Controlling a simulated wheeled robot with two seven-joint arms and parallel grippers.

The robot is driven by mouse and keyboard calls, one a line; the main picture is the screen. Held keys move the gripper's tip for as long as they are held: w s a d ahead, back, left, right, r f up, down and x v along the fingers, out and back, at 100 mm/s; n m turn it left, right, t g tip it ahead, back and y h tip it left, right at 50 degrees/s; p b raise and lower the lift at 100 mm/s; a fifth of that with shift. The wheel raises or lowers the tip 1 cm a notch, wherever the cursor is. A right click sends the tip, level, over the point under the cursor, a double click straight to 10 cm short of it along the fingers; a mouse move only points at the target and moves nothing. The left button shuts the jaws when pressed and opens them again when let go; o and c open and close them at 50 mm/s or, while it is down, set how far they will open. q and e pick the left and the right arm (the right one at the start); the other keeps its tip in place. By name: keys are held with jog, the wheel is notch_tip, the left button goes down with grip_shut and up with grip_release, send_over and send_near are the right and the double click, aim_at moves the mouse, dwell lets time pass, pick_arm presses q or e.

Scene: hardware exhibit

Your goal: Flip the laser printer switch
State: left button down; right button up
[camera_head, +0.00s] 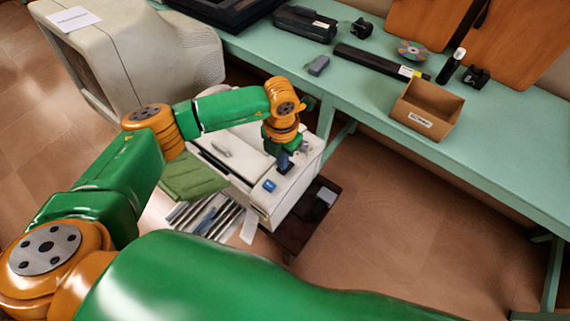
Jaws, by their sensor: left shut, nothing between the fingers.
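The laser printer (240,146) is a whitish box standing low in front of the green bench, in the middle of the head view. A blue switch or button (270,186) shows on its top near the front corner. My left gripper (284,168) is shut and empty. It points down at the printer's top, a little behind and to the right of the blue part. I cannot tell whether its tips touch the printer. My right gripper is not in view.
A green bench (510,178) runs along the back with an open cardboard box (426,109), a disc (413,50) and dark devices. A large beige monitor (150,50) stands left of the printer. Green cloth (190,178) lies beside the printer. Floor at right is clear.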

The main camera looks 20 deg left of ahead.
pick_arm(q)
jog(key=shift+f+b, duration=0.9)
jog(key=shift+f, duration=0.05)
dwell(0.5)
notch_tip(320, 180, up, 7)
jog(key=p, duration=0.5)
jog(key=shift+r, duration=0.1)
